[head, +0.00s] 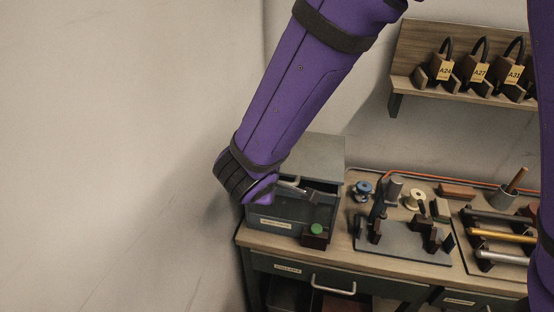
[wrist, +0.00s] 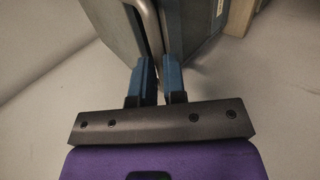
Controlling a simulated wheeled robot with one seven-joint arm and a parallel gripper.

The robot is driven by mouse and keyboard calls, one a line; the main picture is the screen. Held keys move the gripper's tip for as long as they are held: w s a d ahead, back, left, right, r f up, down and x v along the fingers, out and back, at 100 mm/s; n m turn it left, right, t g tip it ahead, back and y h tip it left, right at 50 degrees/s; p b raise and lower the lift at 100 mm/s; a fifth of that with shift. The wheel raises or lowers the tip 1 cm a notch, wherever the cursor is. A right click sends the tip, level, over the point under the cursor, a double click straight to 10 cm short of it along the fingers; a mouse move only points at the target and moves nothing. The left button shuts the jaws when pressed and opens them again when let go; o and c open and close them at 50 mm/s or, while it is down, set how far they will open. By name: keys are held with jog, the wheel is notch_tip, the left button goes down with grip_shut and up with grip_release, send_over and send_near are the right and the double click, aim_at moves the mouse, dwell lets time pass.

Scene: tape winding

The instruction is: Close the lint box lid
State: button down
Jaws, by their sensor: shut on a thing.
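The lint box (head: 276,226) is a dark grey box with a pale label on its front, at the left end of the bench in the head view. Its grey lid (head: 322,158) stands raised at the back, and the box's dark inside shows. In the wrist view my gripper (wrist: 159,74) has its two blue fingers close together at the metal handle (wrist: 148,22), which runs along the lid panel (wrist: 108,20). The fingers are shut on this handle.
A dark red block with a green knob (head: 316,230) stands at the box's front right corner. A grey fixture plate (head: 390,246), spools and a tool rack (head: 497,240) fill the bench to the right. A shelf (head: 460,85) with tagged padlock-like items hangs above. A pale wall is at left.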

jog(key=c, duration=1.2)
grip_release()
jog(key=shift+f, duration=0.2)
jog(key=shift+o, duration=0.2)
jog(key=v, duration=1)
jog(key=shift+s+r, duration=0.2)
jog(key=shift+s, duration=0.2)
jog(key=w+d+r+m+g+h, duration=0.15)
jog(key=d+r+m, duration=0.3)
jog(key=d, duration=0.55)
jog(key=w+d+r+m+g+h, duration=0.1)
jog(key=w+d+r+m, duration=0.3)
jog(key=d, duration=0.6)
jog(key=s+d+r+m+y, duration=0.2)
jog(key=s+d+r+m, duration=0.1)
jog(key=s+d, duration=0.3)
jog(key=s+d+r+m+y, duration=0.2)
jog(key=s+d+r+m, duration=0.2)
jog(key=s+d, duration=0.3)
jog(key=d, duration=0.2)
jog(key=shift+s+d+g, duration=0.25)
jog(key=shift+d+g, duration=0.1)
jog(key=shift+d, duration=0.05)
